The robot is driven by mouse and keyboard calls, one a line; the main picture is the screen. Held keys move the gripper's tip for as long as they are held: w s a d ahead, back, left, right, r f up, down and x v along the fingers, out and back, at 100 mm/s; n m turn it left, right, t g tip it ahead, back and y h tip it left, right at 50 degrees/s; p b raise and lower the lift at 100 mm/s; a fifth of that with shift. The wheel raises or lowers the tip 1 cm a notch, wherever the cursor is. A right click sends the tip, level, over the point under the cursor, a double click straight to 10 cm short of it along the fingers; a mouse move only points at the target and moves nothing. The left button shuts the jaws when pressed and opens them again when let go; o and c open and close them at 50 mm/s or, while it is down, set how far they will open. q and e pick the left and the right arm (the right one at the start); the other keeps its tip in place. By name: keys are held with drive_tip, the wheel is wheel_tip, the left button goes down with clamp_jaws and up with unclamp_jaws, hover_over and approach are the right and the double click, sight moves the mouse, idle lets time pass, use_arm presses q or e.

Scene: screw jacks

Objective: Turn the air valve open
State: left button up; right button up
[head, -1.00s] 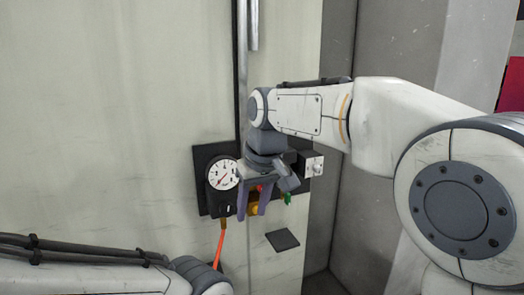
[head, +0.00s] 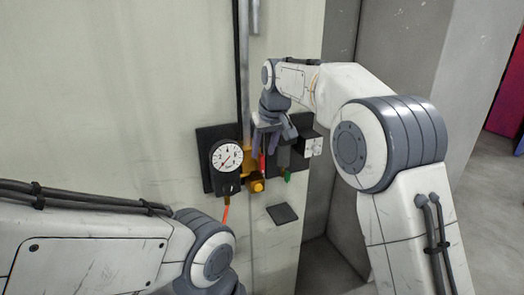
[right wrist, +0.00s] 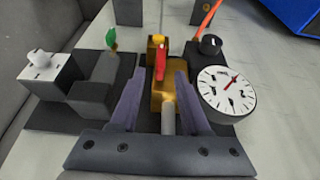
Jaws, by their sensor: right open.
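The air valve is a brass body (head: 256,184) with a narrow red handle (head: 262,165), on a dark panel at the wall. In the right wrist view the brass body (right wrist: 163,92) and red handle (right wrist: 160,62) lie in the middle of the picture. My right gripper (head: 265,145) is open at the valve's upper part in the head view. In the right wrist view its two purple-grey fingers (right wrist: 159,82) stand apart, one on each side of the valve. I cannot tell whether they touch it. My left gripper is out of view; only part of that arm shows.
A round white gauge (head: 226,156) sits left of the valve, with an orange hose (head: 225,214) below. A green-tipped fitting (head: 287,176) and a pale switch box (head: 311,147) are close on the right. A small dark plate (head: 282,213) is lower on the wall.

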drive_tip(key=shift+x, duration=1.1)
clamp_jaws()
